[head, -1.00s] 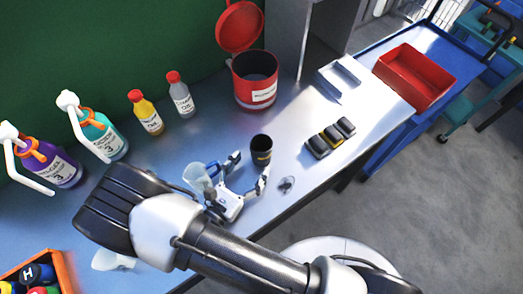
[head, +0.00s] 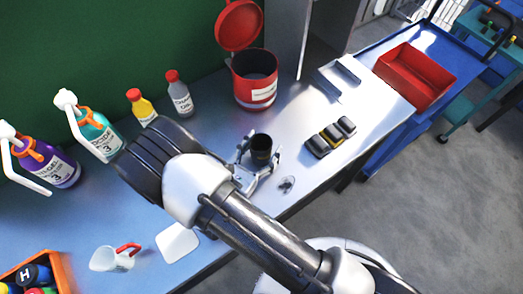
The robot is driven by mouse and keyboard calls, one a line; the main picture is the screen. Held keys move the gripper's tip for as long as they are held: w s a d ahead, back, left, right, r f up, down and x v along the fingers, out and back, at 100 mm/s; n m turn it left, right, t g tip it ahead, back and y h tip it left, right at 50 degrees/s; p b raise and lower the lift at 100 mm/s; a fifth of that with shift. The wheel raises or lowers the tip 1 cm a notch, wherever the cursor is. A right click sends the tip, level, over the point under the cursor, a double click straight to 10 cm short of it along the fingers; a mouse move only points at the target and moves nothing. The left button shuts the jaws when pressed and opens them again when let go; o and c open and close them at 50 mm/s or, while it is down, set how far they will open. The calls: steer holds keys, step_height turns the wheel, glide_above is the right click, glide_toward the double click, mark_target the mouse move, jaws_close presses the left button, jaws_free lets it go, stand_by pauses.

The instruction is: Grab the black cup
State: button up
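The black cup (head: 262,155) stands upright on the metal bench near its front edge, in the middle of the head view. My gripper (head: 260,146) is low over the bench with its fingers spread on either side of the cup. The cup sits between the fingers. The fingers look apart from its wall, though contact is hard to judge at this size. My arm covers the bench to the left of the gripper.
A red lidded bin (head: 254,92) stands behind the cup. Bottles (head: 179,99) stand at the back left. A jug with a red handle (head: 108,259) is front left.

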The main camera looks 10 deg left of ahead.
steer(key=c, duration=1)
steer(key=shift+r, duration=0.1)
